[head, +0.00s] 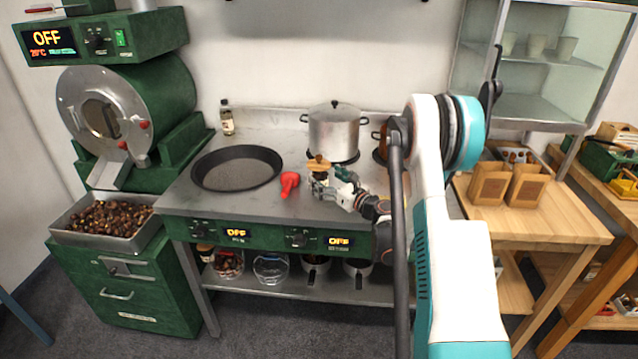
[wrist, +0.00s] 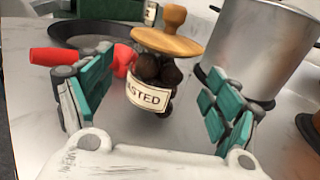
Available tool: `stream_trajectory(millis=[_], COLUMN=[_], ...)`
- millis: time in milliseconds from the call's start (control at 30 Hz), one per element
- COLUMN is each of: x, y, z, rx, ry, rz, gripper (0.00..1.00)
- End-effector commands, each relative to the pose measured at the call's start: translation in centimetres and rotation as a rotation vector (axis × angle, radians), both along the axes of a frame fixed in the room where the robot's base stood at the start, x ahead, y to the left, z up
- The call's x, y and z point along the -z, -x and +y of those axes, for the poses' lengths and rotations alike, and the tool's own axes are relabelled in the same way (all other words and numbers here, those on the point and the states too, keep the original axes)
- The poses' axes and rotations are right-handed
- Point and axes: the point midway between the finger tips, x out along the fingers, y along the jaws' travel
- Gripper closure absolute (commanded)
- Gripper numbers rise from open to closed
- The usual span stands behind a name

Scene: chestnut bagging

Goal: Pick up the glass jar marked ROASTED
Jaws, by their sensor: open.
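The glass jar marked ROASTED (wrist: 148,97) stands upright on the steel counter, with dark chestnuts inside and a wooden lid with a round knob. Its label reads "ASTED" in the wrist view, the start being cut off from sight. In the head view its wooden lid (head: 318,163) shows beside my gripper, and most of its body is hidden. My gripper (wrist: 157,85) is open, with one teal-padded finger to each side of the jar in the wrist view. The jar appears just ahead of or between the fingertips; I cannot tell how deep. No finger visibly touches it.
A red object (head: 289,183) lies just left of the jar, near the left finger. A metal pot (head: 333,132) stands behind, and a wide dark pan (head: 237,168) sits to the left. A small bottle (head: 227,118) stands at the back. Counter space in front of the pan is clear.

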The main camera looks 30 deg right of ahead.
Motion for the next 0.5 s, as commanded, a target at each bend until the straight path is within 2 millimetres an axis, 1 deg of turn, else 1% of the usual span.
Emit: stream_trajectory(millis=[33,100,233,333,500], x=[0.3,0.4,0.2,0.1,0.0], y=[-0.9,-1.9,-3.4,-3.9,-3.9], z=[0.3,0.4,0.7,0.8,0.7], rx=[-0.003,-0.003,-0.002,-0.002,-0.001], ry=[0.0,0.0,0.0,0.0,0.0], rz=[0.0,0.0,0.0,0.0,0.0], gripper=[0.17,0.17,0.17,0.17,0.17])
